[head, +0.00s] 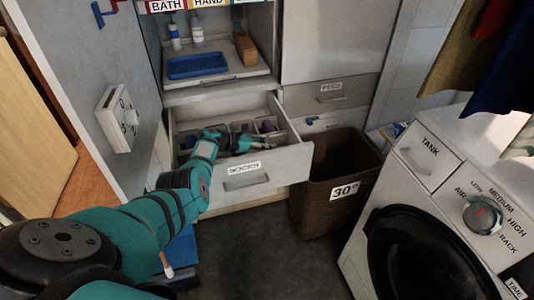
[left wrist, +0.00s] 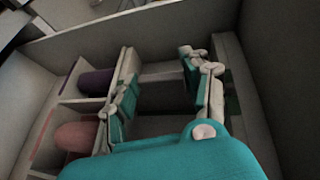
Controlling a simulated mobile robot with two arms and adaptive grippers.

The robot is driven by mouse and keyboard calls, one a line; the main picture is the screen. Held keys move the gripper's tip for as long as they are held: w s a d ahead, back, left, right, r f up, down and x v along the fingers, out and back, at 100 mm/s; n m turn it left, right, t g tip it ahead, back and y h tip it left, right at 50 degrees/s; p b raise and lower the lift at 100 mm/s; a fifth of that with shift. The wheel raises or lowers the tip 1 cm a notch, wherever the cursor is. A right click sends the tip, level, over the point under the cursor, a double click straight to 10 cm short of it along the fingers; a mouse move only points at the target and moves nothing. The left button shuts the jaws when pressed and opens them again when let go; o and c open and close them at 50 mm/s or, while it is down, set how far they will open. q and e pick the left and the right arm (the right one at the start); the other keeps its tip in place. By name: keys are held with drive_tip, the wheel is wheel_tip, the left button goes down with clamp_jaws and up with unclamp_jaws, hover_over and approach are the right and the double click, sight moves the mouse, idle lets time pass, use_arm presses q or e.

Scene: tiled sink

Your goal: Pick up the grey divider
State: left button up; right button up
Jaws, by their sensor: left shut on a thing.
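The drawer labelled SOCKS (head: 262,179) is pulled out, with a grey divider insert in it. My left gripper (head: 246,142) reaches down into the drawer. In the left wrist view my left gripper (left wrist: 160,82) has its fingers apart, with the grey divider (left wrist: 163,74) between them. It is shut on the divider, which appears to be still inside the drawer. The exact contact is partly hidden by the fingers. A dark purple roll (left wrist: 96,80) and a pink roll (left wrist: 76,137) lie in compartments beside the left finger. My right gripper is not in view.
A brown basket marked 30° (head: 335,170) stands right of the drawer. A washing machine (head: 440,200) fills the right side. A blue tray (head: 197,66) and bottles sit on the shelf above. A white cabinet side is close on the left.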

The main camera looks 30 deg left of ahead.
use_arm(q)
drive_tip(key=c, duration=0.5)
drive_tip(key=shift+r, duration=0.1)
